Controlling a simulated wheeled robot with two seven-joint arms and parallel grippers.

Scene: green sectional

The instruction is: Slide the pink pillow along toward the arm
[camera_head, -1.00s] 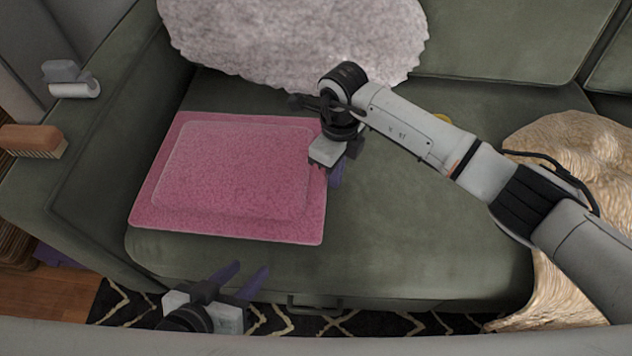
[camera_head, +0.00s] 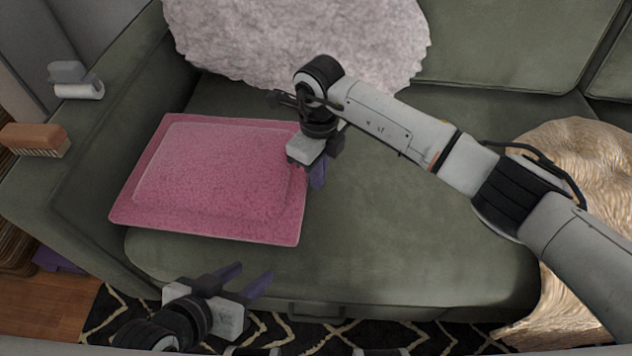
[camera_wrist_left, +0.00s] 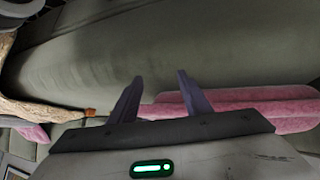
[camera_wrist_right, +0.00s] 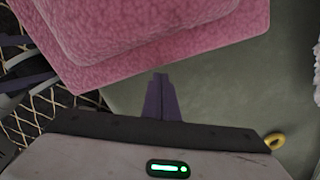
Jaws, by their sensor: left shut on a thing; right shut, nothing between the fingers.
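The pink pillow (camera_head: 215,175) lies flat on the green sofa seat (camera_head: 420,225), its left edge at the foot of the sofa arm (camera_head: 75,175); contact there is unclear. My right gripper (camera_head: 318,178) is shut and empty, pointing down beside the pillow's right edge. In the right wrist view its closed fingertips (camera_wrist_right: 160,78) are close to the pillow's border (camera_wrist_right: 165,66); touching cannot be told. My left gripper (camera_head: 254,272) is in front of the seat, apart from the pillow. Its fingers (camera_wrist_left: 160,78) stand apart with nothing seen between them.
A fluffy pale cushion (camera_head: 300,40) leans on the backrest behind the pillow. A brush (camera_head: 35,139) and a lint roller (camera_head: 76,82) lie on the sofa arm. A tan throw (camera_head: 575,160) covers the seat's right side. A yellow ring (camera_wrist_right: 275,140) shows in the right wrist view.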

